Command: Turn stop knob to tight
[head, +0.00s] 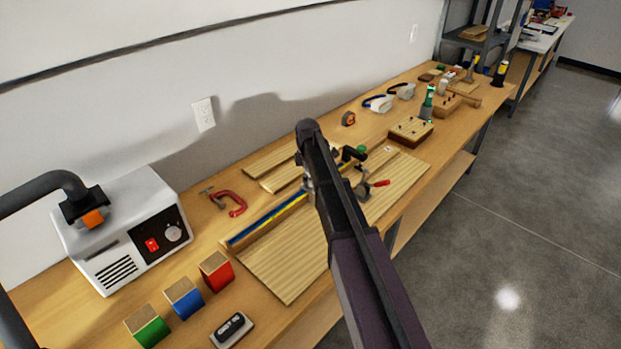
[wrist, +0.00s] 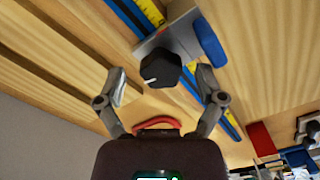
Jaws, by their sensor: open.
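The stop knob (wrist: 160,69) is black and faceted, with a short white mark toward the lower left in the wrist view. It sits on a grey metal stop plate (wrist: 181,36) across the blue and yellow fence strip (wrist: 130,15). My gripper (wrist: 163,82) is open, with one finger on each side of the knob and visible gaps between. I cannot tell how far the fingertips are above it. In the head view my arm hides the knob; the fence strip (head: 265,221) runs out from under the arm. No tight marking is readable.
A red-handled clamp (head: 378,184) is close right of my arm. A red C-clamp (head: 232,203), a grey machine (head: 122,229) and coloured blocks (head: 184,298) are to the left. A drilled wooden block (head: 410,131) and goggles (head: 379,104) lie farther along the bench.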

